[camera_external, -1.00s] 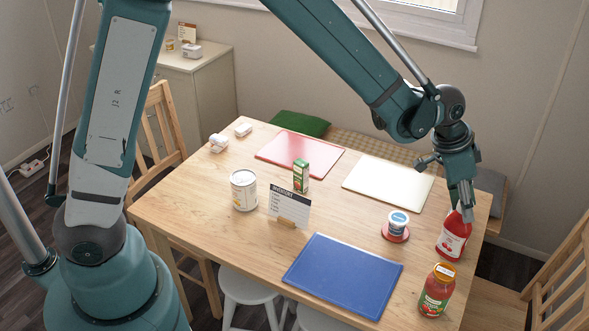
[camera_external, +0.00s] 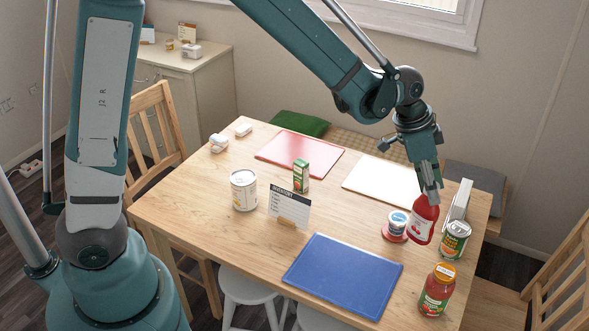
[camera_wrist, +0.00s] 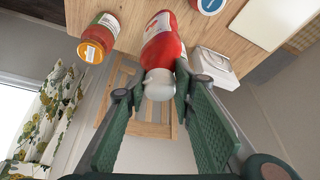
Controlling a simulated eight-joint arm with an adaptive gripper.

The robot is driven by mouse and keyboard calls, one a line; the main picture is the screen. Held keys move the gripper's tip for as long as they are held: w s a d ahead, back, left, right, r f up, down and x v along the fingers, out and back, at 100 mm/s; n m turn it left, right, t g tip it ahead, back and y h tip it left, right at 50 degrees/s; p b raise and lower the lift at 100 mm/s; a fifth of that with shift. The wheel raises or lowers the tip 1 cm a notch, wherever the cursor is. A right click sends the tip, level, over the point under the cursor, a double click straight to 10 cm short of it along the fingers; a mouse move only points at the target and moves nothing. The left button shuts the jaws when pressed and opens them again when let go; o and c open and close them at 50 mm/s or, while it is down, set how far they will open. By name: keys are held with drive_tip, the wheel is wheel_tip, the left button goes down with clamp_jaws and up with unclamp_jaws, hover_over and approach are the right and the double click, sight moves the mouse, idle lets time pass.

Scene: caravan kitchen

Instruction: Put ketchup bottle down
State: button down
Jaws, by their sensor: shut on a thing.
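The red ketchup bottle (camera_external: 421,224) is in my gripper (camera_external: 429,194) at the right side of the table. My gripper is shut on its upper part. The bottle leans slightly and looks a little off the table, but its base contact is hard to tell. In the wrist view the bottle (camera_wrist: 160,42) points its white cap toward my gripper (camera_wrist: 158,86), between the two fingers.
A green-labelled can (camera_external: 455,240), a white upright holder (camera_external: 456,204) and an orange-lidded jar (camera_external: 437,290) stand nearby at the right. A blue mat (camera_external: 343,274), white mat (camera_external: 382,184) and red mat (camera_external: 299,152) lie bare. An inventory card (camera_external: 288,206) stands mid-table.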

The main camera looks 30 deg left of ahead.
drive_tip(key=s+a+r+m+b, duration=0.1)
drive_tip(key=s+a+b, duration=0.1)
drive_tip(key=a, duration=1)
drive_tip(key=s+a+m+b, duration=0.1)
drive_tip(key=s+a, duration=0.2)
drive_tip(key=a, duration=0.9)
drive_tip(key=s+a+f+m+g+b, duration=0.1)
drive_tip(key=s+a+b, duration=0.3)
drive_tip(key=s+a, duration=0.9)
drive_tip(key=shift+s+a+f+m+g, duration=0.35)
drive_tip(key=shift+a+m, duration=0.35)
drive_tip(key=shift+a, duration=0.8)
drive_tip(key=shift+f, duration=0.15)
drive_tip(key=shift+f+b, duration=0.85)
drive_tip(key=shift+f, duration=2.1)
